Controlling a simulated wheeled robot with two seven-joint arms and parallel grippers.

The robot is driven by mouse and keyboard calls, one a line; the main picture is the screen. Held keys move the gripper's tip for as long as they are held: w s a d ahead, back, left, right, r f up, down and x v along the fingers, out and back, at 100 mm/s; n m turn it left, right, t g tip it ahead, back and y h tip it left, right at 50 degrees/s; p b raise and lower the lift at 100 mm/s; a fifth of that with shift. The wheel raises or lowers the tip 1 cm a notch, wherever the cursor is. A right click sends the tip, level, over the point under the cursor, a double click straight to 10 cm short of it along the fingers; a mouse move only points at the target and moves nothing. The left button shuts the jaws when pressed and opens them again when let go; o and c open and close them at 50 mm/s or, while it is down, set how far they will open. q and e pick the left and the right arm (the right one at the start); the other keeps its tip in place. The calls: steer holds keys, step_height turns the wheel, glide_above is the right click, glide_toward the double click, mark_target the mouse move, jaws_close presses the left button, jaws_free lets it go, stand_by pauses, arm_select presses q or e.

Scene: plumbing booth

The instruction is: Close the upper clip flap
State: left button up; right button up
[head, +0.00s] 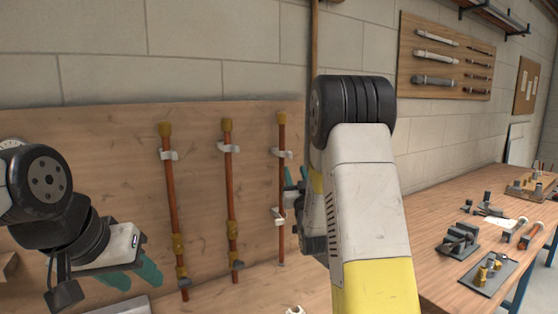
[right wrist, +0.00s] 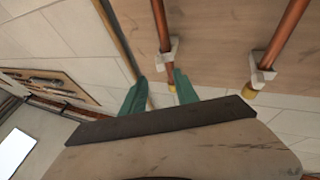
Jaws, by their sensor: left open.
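Three copper pipes stand upright on a wooden board, each with a white clip near its top. On the rightmost pipe (head: 281,185), the upper clip (head: 283,153) shows a part sticking out to the right; I cannot tell how its flap stands. This clip (right wrist: 167,52) also shows in the right wrist view, which is upside down. A lower white clip (head: 279,216) is on the same pipe. My left gripper (head: 135,276) is open, low at the left.
The left pipe (head: 172,215) and the middle pipe (head: 231,190) stand left of my right arm. A workbench (head: 425,215) with fittings and trays runs along the right. A tool board (head: 435,82) hangs on the block wall. My right arm hides part of the wall and bench.

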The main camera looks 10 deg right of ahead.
mark_target(291, 157)
steer(key=x, duration=0.7)
steer(key=shift+w+d+r, duration=0.1)
steer(key=shift+w+r, duration=0.15)
steer(key=shift+w, duration=0.05)
steer(key=shift+c, duration=0.5)
jaws_close()
